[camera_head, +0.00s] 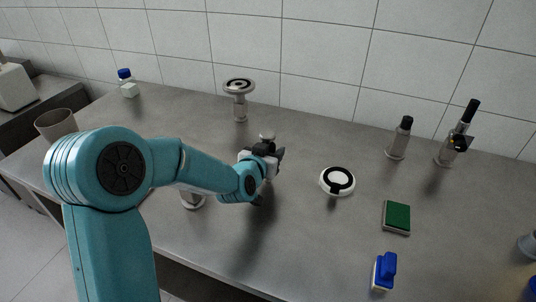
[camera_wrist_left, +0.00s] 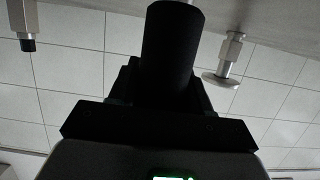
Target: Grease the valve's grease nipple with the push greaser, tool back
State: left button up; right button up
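My left gripper (camera_head: 264,158) is above the middle of the table. It also shows in the left wrist view, shut around a dark cylinder that looks like the push greaser's grip (camera_wrist_left: 172,45). A thin pale rod shows at that cylinder's far end, cut by the frame edge. In the head view, the gripper hides most of the tool. A metal post with a round disc top, perhaps the valve (camera_head: 239,88), stands behind the gripper, apart from it. It also shows in the left wrist view (camera_wrist_left: 227,58). I cannot make out a grease nipple. My right gripper is not in view.
A dark-capped metal cylinder (camera_head: 399,140) and a taller black-topped fitting (camera_head: 456,140) stand at the back right. A white round piece (camera_head: 337,182), a green sponge (camera_head: 396,217) and a blue-handled brush (camera_head: 384,271) lie nearer. A cup (camera_head: 56,124) stands left.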

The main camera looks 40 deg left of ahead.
aim_at(267, 135)
pick_arm(q)
grip_shut()
jog(key=shift+r+p, duration=2.1)
jog(key=shift+r, duration=1.1)
jog(key=shift+f, duration=0.1)
